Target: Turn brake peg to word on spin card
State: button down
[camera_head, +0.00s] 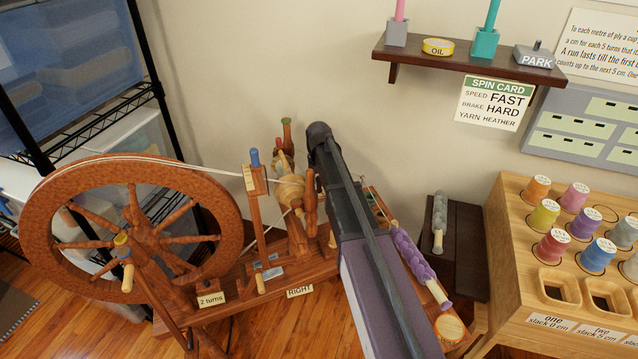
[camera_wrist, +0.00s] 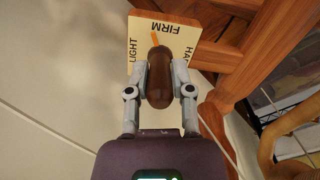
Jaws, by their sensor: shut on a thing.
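The brake peg (camera_wrist: 159,65), a dark brown rounded knob, sits between the two fingers of my gripper (camera_wrist: 160,88) in the wrist view. My gripper is shut on it. Behind it is a cream dial plate (camera_wrist: 137,22) reading LIGHT at left, FIRM at top and a partly hidden word starting HA at right. An orange pointer (camera_wrist: 155,39) on the peg points up near FIRM, tilted slightly towards LIGHT. In the head view the spin card (camera_head: 494,101) on the wall reads speed FAST, brake HARD, yarn HEATHER. My arm hides the peg there.
The spinning wheel (camera_head: 45,212) stands at left, with labels "2 turns" (camera_head: 212,299) and "RIGHT" (camera_head: 300,291) on its base. A wall shelf (camera_head: 455,61) is above. A wooden spool rack (camera_head: 520,215) stands at right. A thread runs from the wheel past the uprights.

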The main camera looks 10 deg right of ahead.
jog(key=m, duration=0.5)
dwell(0.5)
jog(key=c, duration=0.5)
grip_release()
